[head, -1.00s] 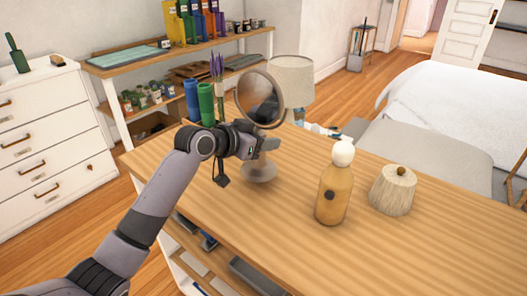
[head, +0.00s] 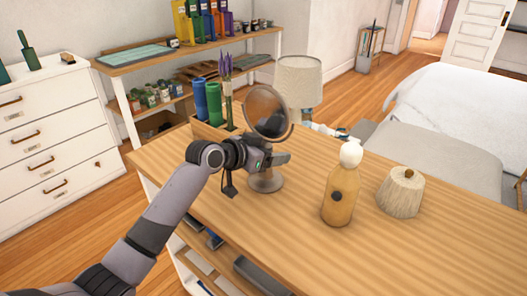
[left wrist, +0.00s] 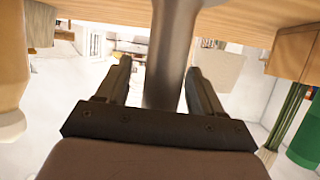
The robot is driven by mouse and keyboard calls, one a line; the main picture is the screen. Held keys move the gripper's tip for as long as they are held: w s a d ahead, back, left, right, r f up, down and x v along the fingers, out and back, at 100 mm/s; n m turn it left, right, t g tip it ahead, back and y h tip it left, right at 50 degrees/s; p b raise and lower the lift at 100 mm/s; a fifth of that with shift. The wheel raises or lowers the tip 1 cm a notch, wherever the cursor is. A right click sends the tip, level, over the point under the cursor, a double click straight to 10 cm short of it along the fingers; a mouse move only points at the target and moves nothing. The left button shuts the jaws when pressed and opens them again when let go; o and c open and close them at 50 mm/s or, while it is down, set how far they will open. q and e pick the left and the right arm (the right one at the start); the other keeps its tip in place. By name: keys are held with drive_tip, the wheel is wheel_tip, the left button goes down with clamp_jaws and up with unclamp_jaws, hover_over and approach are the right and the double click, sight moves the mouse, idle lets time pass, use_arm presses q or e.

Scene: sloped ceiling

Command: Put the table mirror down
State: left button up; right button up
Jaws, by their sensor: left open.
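The round table mirror (head: 268,113) stands upright on its stem and round base (head: 265,183), which appears to rest on the wooden table (head: 400,255), near its left end. My left gripper (head: 283,160) is at the stem, below the mirror's disc. In the left wrist view, which is upside down, the stem (left wrist: 170,55) passes between the two open fingers (left wrist: 160,85), with a gap visible beside it. The wrist hides part of the stem in the head view. My right gripper is not in view.
A tan bottle with a white top (head: 341,190) and a ribbed pot (head: 401,192) stand to the right of the mirror. A lamp (head: 299,78), a green cup (head: 214,104) and a blue cup (head: 200,98) are behind it. The table's front right is clear.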

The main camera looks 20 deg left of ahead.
use_arm(q)
drive_tip(key=v, duration=1.2)
drive_tip(key=shift+a, duration=0.1)
